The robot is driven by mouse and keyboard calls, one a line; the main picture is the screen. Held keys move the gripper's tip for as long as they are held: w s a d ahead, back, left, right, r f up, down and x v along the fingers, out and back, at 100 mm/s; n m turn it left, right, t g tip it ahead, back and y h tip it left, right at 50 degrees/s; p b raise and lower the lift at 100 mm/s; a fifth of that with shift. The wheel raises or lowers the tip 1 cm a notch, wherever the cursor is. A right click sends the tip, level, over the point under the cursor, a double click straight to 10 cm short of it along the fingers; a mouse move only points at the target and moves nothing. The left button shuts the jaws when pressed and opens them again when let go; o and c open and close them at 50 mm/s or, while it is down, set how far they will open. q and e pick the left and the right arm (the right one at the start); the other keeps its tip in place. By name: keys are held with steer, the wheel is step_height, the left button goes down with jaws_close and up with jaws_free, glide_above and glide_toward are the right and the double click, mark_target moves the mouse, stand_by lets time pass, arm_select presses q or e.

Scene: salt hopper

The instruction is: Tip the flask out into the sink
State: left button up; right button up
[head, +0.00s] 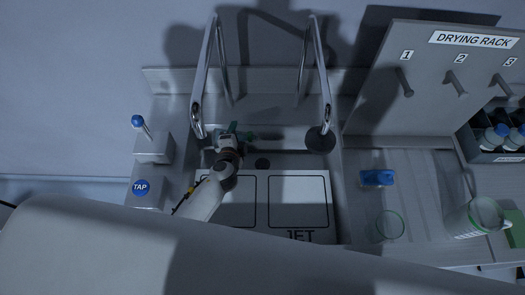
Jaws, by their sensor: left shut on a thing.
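The sink (290,163) is a grey basin in the middle of the head view, under two tall chrome spouts. My left gripper (228,138) is over the back left part of the sink, below the left spout. It is shut on a small dark greenish thing, which I take for the flask (246,135). The gripper hides much of the flask, and its glass is hard to make out. I cannot tell how far it is tilted or whether anything runs out. My right gripper is not in view.
The left spout (205,80) and right spout (320,75) arch over the sink. A blue-knobbed tap post (153,148) stands left. On the right are a blue object (377,178), a green-rimmed glass (390,226), a jug (476,220), the drying rack (425,85) and a bottle crate (480,153).

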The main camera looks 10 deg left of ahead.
arm_select(q)
steer(key=shift+d+f+m+y, duration=0.1)
steer(key=shift+f+m+y, duration=0.05)
steer(key=shift+m+y, duration=0.25)
stand_by(2.8)
